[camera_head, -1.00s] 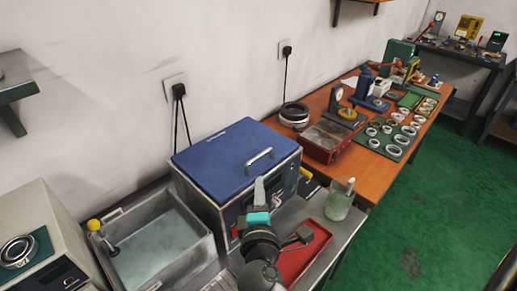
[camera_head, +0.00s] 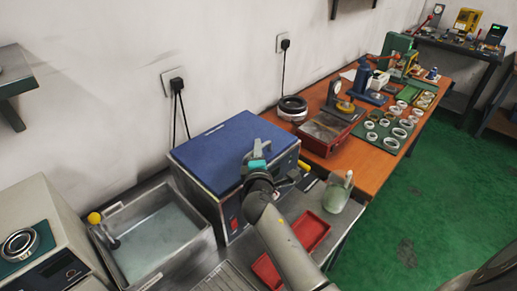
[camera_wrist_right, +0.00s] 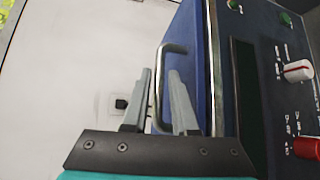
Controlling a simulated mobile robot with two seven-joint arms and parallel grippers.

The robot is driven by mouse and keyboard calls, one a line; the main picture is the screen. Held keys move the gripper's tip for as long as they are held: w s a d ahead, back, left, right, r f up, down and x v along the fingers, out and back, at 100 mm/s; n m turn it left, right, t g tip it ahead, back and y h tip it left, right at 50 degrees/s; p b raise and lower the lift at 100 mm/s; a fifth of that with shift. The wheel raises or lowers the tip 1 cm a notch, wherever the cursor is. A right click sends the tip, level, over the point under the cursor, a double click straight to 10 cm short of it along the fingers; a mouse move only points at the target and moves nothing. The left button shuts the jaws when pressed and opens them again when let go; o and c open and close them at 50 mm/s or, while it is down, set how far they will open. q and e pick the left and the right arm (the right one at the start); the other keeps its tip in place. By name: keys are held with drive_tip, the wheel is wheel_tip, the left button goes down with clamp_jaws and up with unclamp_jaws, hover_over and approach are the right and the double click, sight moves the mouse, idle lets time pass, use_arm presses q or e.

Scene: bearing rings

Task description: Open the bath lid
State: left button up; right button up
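The bath is a metal box with a blue lid (camera_head: 215,150), which lies shut on top. My right gripper (camera_head: 257,148) is over the lid's front edge, at the lid handle, which it mostly hides in the head view. In the right wrist view the bent metal handle (camera_wrist_right: 159,85) shows between the two grey fingers of my right gripper (camera_wrist_right: 160,100). The fingers are apart, one on each side of the bar, with a gap visible. The blue lid (camera_wrist_right: 200,65) is seen edge-on there. My left gripper is not in view.
An open basin (camera_head: 160,240) of liquid stands left of the bath. A red tray (camera_head: 310,231) and a glass jar (camera_head: 337,192) are on the metal bench at right. Control knobs (camera_wrist_right: 298,70) are on the bath's front. An orange table (camera_head: 370,155) with rings stands beyond.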

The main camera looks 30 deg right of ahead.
drive_tip(key=shift+w+d, duration=0.25)
drive_tip(key=shift+w, duration=0.25)
drive_tip(key=shift+c, duration=0.3)
clamp_jaws()
drive_tip(key=shift+f, duration=0.1)
idle(0.8)
